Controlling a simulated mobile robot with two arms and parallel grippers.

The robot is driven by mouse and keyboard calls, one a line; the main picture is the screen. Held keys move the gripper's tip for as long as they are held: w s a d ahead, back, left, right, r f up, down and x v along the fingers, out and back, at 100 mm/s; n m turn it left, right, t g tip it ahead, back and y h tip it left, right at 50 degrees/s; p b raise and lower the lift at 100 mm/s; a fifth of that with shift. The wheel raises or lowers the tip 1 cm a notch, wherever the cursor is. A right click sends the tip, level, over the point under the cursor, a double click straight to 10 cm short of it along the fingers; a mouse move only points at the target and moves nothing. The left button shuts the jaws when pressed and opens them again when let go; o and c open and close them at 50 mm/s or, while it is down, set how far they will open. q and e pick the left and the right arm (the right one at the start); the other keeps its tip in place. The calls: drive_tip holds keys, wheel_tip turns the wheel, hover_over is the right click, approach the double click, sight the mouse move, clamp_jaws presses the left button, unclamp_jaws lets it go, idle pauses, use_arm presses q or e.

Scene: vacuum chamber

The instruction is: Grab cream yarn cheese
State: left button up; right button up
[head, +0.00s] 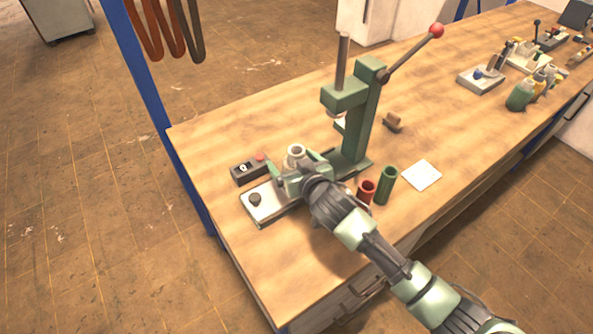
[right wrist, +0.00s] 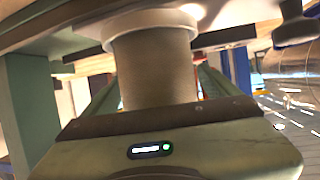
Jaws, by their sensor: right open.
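The cream yarn cheese (head: 296,151) is a short pale cylinder with a white ring at its top, near the foot of the green press. My right gripper (head: 297,164) is open, with its fingers on either side of the cheese. In the right wrist view the cheese (right wrist: 155,65) stands between the two green fingers, close to the palm; whether they touch it is not clear. The gripper hides its lower part in the head view. My left gripper is not in view.
The green press (head: 361,115) with a red-knobbed lever rises just behind. A dark switch box (head: 248,168) stands left. A red tube (head: 366,190) and a green tube (head: 386,185) stand right of my gripper, near a white card (head: 422,175).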

drive_tip(key=c, duration=1.5)
drive_tip(key=shift+c, duration=0.6)
drive_tip(key=shift+r, duration=0.15)
